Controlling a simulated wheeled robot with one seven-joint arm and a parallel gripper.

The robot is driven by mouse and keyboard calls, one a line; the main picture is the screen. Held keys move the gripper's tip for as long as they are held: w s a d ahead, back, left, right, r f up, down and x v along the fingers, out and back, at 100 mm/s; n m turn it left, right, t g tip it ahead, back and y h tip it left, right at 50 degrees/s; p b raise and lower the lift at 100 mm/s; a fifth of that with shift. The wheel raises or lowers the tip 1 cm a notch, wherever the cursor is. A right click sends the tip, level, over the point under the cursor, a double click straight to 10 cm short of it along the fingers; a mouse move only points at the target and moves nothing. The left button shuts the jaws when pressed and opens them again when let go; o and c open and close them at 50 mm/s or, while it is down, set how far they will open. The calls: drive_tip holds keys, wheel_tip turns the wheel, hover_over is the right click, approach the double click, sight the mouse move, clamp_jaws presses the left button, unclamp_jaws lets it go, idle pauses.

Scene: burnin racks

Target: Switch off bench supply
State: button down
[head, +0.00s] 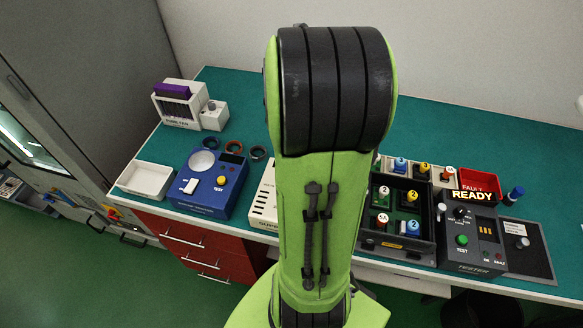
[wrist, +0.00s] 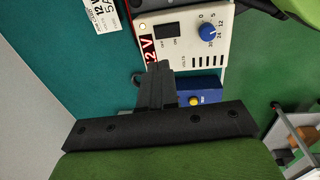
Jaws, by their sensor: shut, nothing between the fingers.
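The bench supply (wrist: 205,62) is a cream box in the wrist view, with a red display (wrist: 148,46) reading "2 V", its left part possibly hidden. It has a black switch (wrist: 170,40) with labels beside it, one reading ON, and a blue knob (wrist: 209,32) with a number scale. I cannot tell which way the switch is set. My gripper (wrist: 160,68) is shut and empty, its tips by the display's edge, just below the switch in the picture; contact is unclear. In the head view the supply (head: 264,198) is mostly hidden behind my arm, and my gripper is hidden.
A blue tester (head: 212,180) with a yellow button stands left of the supply, beside a white tray (head: 146,180). Right of my arm are a black tray of numbered parts (head: 400,246) and a black tester (head: 468,267). A "12 V 5A" card (wrist: 104,13) lies near the supply.

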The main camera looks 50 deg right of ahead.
drive_tip(key=shift+a, duration=0.1)
drive_tip(key=f+b, duration=0.1)
drive_tip(key=f, duration=0.3)
drive_tip(key=d+f, duration=0.1)
drive_tip(key=f, duration=0.4)
drive_tip(key=f+b, duration=0.1)
drive_tip(key=f, duration=0.3)
drive_tip(key=shift+w+d+f+b, duration=0.3)
drive_tip(key=shift+f+b, duration=0.05)
drive_tip(key=shift+f, duration=0.05)
drive_tip(key=shift+f, duration=0.15)
drive_tip(key=shift+s+a+r, duration=0.2)
drive_tip(key=shift+s+a, duration=0.1)
drive_tip(key=shift+a, duration=0.4)
